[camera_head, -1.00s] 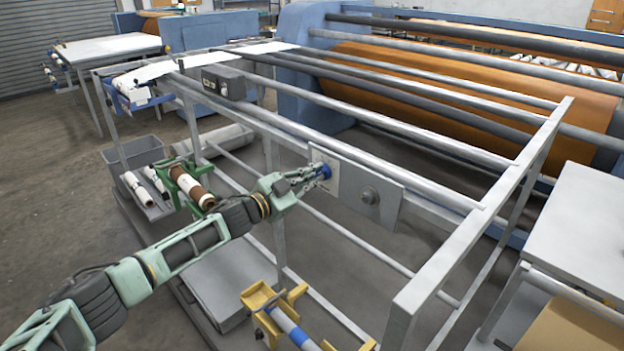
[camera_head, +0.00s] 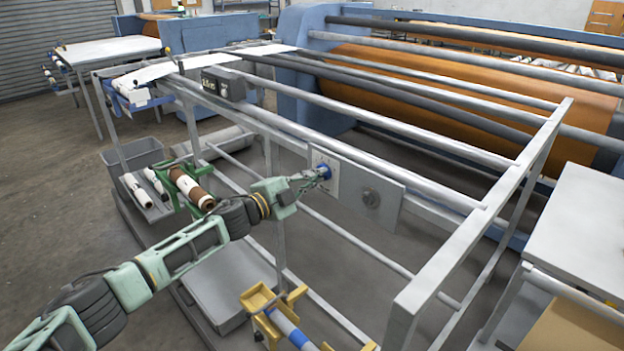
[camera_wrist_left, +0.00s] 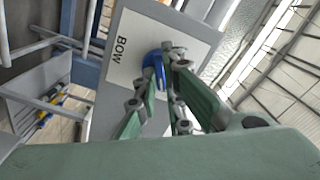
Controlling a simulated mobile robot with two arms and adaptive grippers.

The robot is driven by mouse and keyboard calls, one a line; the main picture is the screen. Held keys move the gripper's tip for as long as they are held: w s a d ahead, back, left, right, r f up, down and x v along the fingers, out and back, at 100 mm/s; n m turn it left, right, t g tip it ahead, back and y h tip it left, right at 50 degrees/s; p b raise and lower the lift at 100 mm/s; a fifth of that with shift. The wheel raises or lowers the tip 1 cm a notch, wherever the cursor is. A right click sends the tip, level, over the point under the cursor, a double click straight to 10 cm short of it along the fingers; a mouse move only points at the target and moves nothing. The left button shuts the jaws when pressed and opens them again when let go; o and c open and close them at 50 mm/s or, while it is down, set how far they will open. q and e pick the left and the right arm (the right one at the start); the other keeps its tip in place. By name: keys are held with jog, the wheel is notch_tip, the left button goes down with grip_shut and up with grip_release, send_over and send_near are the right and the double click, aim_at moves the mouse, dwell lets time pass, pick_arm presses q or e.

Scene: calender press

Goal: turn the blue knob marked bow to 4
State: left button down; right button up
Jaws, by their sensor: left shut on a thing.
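The blue knob (camera_head: 324,172) sits on a white plate (camera_head: 331,186) fixed to a grey panel on the frame's near rail. In the left wrist view the plate (camera_wrist_left: 120,72) reads BOW, and the blue knob (camera_wrist_left: 154,66) shows between the fingers. My left gripper (camera_head: 318,174) reaches the knob from the left and is shut on it; in the left wrist view the gripper (camera_wrist_left: 162,72) covers part of the knob. The scale marks are too small to read, so I cannot tell the knob's setting. My right gripper is not in view.
A dark display box (camera_head: 222,83) stands on the rail at the upper left. A yellow holder with a blue-and-white roll (camera_head: 287,325) stands below. Open floor lies at the left.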

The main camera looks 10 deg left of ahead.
pick_arm(q)
jog(key=c, duration=1.9)
grip_release()
jog(key=shift+o, duration=0.2)
jog(key=v, duration=1.2)
jog(key=shift+f, duration=0.15)
